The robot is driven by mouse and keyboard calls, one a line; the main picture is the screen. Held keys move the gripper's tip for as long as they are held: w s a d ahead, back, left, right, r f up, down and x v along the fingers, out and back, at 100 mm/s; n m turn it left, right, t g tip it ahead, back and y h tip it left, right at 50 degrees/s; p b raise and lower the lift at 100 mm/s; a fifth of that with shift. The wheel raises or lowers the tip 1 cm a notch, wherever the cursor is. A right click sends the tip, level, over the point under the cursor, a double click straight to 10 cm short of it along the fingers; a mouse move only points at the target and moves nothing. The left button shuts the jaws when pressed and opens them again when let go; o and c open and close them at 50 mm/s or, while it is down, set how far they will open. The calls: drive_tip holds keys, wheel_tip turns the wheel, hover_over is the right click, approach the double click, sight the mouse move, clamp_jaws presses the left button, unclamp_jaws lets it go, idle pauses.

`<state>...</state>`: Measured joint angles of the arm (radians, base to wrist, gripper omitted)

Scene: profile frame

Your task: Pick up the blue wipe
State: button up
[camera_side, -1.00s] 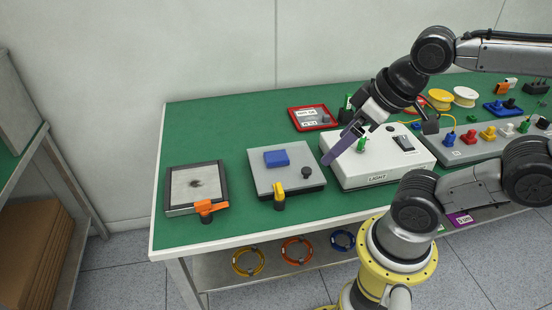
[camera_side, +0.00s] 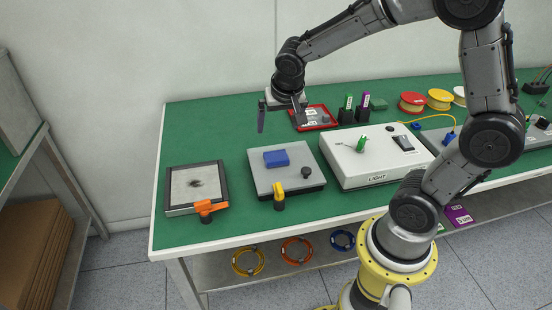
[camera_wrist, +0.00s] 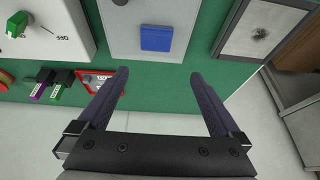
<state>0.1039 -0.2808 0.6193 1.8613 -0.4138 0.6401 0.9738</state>
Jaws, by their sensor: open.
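The blue wipe (camera_side: 276,158) is a small blue block lying flat on a grey plate (camera_side: 262,178) on the green table. In the wrist view the wipe (camera_wrist: 156,38) shows at the top, beyond the fingertips and roughly between them. My gripper (camera_side: 280,115) is above the back part of the table, behind and higher than the wipe, apart from it. In the wrist view my gripper (camera_wrist: 162,75) shows two dark purple fingers spread wide, with nothing between them.
Right is a white box (camera_side: 350,173). A red tray (camera_side: 327,126) is near my gripper. Green table between them is clear.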

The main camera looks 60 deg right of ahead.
sight(276, 155)
drive_tip(key=x, duration=0.5)
drive_tip(key=s+x, duration=0.1)
drive_tip(key=x, duration=0.8)
drive_tip(key=shift+s+d+f, duration=0.1)
drive_tip(key=shift+f, duration=0.5)
drive_tip(key=c, duration=1.1)
drive_tip(key=shift+o, duration=0.2)
drive_tip(key=shift+r, duration=0.15)
drive_tip(key=shift+r, duration=0.2)
wheel_tip(276, 155, up, 2)
drive_tip(key=shift+r, duration=0.15)
drive_tip(key=s+a+r, duration=0.4)
drive_tip(key=s+r, duration=0.6)
drive_tip(key=s, duration=0.3)
drive_tip(key=shift+a, duration=0.25)
